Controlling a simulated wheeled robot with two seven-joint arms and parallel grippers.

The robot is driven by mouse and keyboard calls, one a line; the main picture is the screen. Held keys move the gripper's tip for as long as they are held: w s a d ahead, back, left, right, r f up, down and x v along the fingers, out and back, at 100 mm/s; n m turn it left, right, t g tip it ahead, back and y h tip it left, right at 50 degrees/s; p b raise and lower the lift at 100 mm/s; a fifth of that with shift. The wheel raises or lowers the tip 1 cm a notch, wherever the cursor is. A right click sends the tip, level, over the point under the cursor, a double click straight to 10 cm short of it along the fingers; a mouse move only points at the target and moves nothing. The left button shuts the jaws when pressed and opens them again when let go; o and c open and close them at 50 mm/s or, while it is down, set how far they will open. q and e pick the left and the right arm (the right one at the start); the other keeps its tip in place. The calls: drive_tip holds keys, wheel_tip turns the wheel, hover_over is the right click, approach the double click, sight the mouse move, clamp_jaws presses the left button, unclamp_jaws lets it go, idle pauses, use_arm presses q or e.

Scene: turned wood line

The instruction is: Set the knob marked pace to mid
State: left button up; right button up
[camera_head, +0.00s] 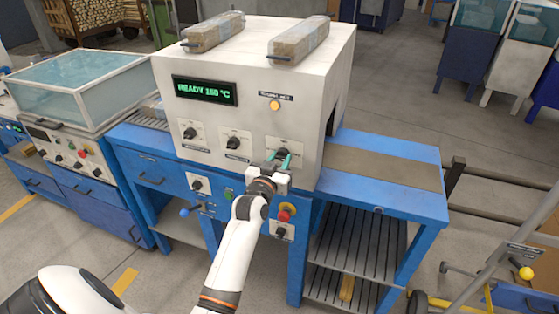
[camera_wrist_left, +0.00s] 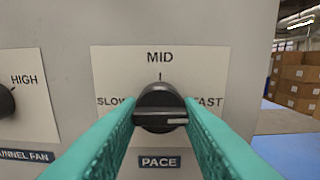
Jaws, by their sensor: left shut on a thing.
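The pace knob (camera_wrist_left: 158,104) is a black round knob on a white plate, with MID above it, SLOW at left, FAST at right and a PACE label (camera_wrist_left: 160,162) below. Its white pointer line lies to the right, on the FAST side. In the head view the pace knob's plate (camera_head: 285,146) is at the lower right of the white machine's front. My left gripper (camera_head: 281,160) is there; its teal fingers (camera_wrist_left: 160,118) are shut on the knob, one on each side. My right gripper is not in view.
The white machine (camera_head: 255,60) shows READY 150 °C on its display (camera_head: 205,91). Two other knobs (camera_head: 190,132) (camera_head: 235,143) sit left of the pace knob. A red button (camera_head: 285,212) is below on the blue bench (camera_head: 400,180).

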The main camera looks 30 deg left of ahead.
use_arm(q)
drive_tip(key=shift+n, duration=0.3)
drive_tip(key=n+p, duration=0.2)
drive_tip(key=shift+r+n, duration=0.1)
drive_tip(key=shift+n, duration=0.3)
drive_tip(key=n+p, duration=0.2)
drive_tip(key=n, duration=0.3)
drive_tip(key=n+p, duration=0.1)
drive_tip(key=n, duration=0.3)
drive_tip(key=shift+d+n, duration=0.1)
drive_tip(key=shift+n, duration=0.3)
drive_tip(key=n, duration=0.4)
drive_tip(key=shift+p, duration=0.35)
drive_tip(key=shift+n, duration=0.4)
drive_tip(key=o, duration=1)
drive_tip(key=shift+s, duration=0.1)
